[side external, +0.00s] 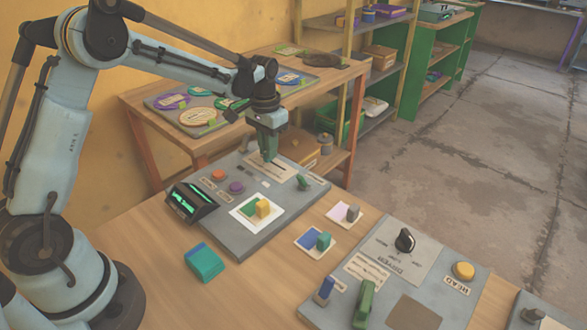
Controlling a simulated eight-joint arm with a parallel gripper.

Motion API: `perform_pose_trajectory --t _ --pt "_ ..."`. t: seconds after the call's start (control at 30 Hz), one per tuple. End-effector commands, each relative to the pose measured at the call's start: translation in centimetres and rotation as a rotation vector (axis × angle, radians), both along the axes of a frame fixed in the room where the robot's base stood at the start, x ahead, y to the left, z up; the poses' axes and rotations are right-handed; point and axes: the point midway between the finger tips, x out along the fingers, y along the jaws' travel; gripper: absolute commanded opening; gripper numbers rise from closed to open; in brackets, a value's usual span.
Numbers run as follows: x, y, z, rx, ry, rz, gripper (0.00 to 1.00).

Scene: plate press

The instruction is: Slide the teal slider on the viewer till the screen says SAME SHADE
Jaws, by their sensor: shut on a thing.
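The viewer (240,236) is a grey panel on the wooden table. Its tilted black screen (191,204) at the left shows green glowing marks too small to read. My gripper (269,157) points down over the pale label plate at the panel's back and is shut, at the place of the teal slider. The slider itself is hidden by the fingers, so its position along its track cannot be told. A white card with a green patch and a yellow block (263,208) lies on the panel's middle.
An orange button (218,175), a purple button (236,187) and a dark green knob (303,182) stand near my gripper. A teal box (204,262) sits in front. Cards with blocks (324,241) and a second grey panel (405,236) with a black dial lie right.

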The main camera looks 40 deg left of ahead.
Motion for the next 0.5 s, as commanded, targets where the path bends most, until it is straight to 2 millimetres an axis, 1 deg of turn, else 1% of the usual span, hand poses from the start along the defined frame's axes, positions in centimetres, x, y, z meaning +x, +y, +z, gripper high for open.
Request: perform_pose_trajectory --t 0.03,0.17,0.2,0.5 --pt "0.03 0.03 0.04 0.000 -0.001 0.000 0.19" --pt "0.02 0.05 0.03 0.000 -0.001 0.000 0.39" --pt "0.02 0.05 0.02 0.000 -0.001 0.000 0.40" --pt "0.01 0.06 0.19 0.000 -0.001 0.000 0.40"
